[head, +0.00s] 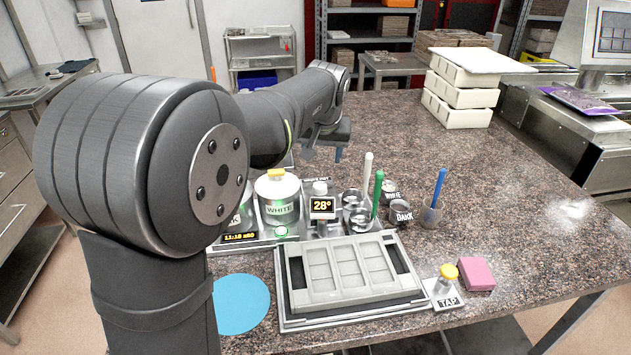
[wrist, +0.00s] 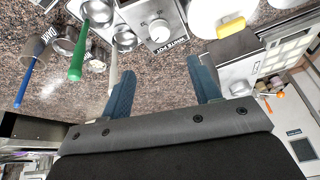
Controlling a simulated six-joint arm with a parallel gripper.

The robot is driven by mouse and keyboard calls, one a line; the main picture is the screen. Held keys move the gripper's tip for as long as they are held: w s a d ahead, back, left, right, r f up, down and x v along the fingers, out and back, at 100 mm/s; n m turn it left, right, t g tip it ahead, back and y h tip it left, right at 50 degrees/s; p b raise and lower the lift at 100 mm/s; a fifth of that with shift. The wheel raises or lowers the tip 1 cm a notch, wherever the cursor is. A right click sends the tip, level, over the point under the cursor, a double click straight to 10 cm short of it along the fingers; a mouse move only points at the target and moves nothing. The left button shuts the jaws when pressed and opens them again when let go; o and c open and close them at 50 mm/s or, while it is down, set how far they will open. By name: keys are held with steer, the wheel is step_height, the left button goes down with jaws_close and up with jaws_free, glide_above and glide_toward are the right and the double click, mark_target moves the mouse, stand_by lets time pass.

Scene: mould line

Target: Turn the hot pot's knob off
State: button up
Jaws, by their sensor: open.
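A white knob (wrist: 158,28) sits on a steel panel lettered WHITE POT at the top of the wrist view; it shows in the head view (head: 320,187) above a display (head: 323,206) reading 28°. The white pot (head: 277,210), with a yellow lid handle, stands left of it. A second pot (head: 244,217) is mostly hidden behind my arm. In the wrist view another pale round part (wrist: 240,88), possibly a knob, shows beside my right finger. My gripper (wrist: 162,85) is open and empty, apart from the knob; in the head view it hangs behind the pots (head: 338,152).
Ladles and cups (head: 357,215) stand right of the display. A blue-handled tool (head: 437,190) rests in a cup farther right. A mould tray (head: 300,318), a TAP pad (head: 445,297), a pink block (head: 476,274) and a blue disc (head: 240,305) lie in front.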

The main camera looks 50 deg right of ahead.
mark_target(320, 185)
steer(key=x, duration=1.3)
steer(key=shift+w+d+f, duration=0.1)
steer(key=shift+f, duration=0.2)
steer(key=shift+c, duration=0.3)
steer(key=c, duration=0.9)
